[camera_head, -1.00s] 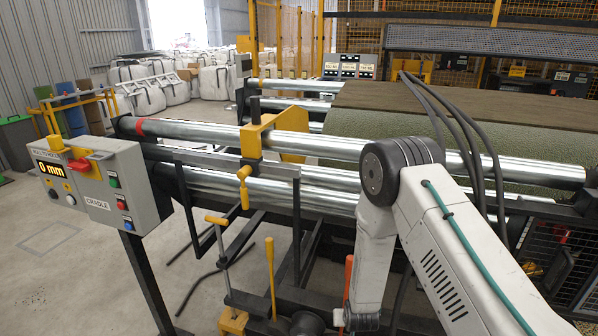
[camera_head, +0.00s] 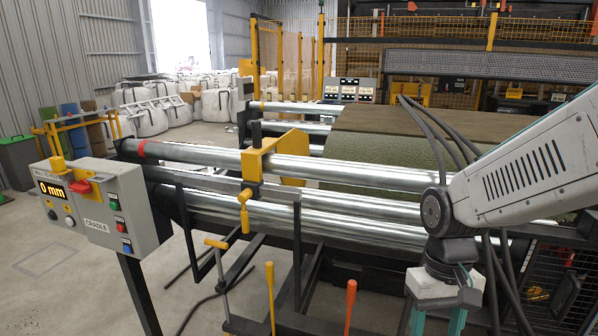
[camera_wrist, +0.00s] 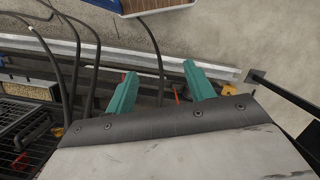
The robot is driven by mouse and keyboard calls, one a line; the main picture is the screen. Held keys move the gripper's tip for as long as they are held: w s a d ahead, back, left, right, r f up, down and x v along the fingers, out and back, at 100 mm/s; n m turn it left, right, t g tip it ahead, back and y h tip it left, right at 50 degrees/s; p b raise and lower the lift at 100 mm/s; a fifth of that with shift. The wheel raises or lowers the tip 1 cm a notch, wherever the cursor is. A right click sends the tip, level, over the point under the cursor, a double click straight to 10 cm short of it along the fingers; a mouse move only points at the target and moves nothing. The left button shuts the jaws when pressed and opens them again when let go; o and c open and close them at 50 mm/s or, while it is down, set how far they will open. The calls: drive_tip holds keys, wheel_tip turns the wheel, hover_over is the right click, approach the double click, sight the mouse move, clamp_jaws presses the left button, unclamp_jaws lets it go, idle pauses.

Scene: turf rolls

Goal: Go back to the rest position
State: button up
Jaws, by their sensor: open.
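My gripper (camera_head: 437,320) hangs at the lower right of the head view, below my bent white arm, with two teal fingers apart. In the wrist view the teal fingers (camera_wrist: 160,78) are spread with nothing held between them. The lower ends of the fingers are cut off by the frame edge in the head view. The gripper is in front of the steel rollers (camera_head: 330,173) and apart from them in the picture.
A control box (camera_head: 95,208) reading 0 mm stands at left. A yellow clamp (camera_head: 252,162) sits on the top roller. Yellow (camera_head: 270,292) and orange (camera_head: 350,305) handles rise near the gripper. Black hoses (camera_head: 440,130) hang behind my arm. A green turf roll (camera_head: 385,160) lies behind.

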drive_tip(key=s+d+r+t, duration=0.3)
drive_tip(key=s+r, duration=0.7)
drive_tip(key=r, duration=0.1)
drive_tip(key=shift+s+d+r+m+t, duration=0.15)
drive_tip(key=shift+s+d+m+t, duration=0.05)
drive_tip(key=shift+d+m+t, duration=0.2)
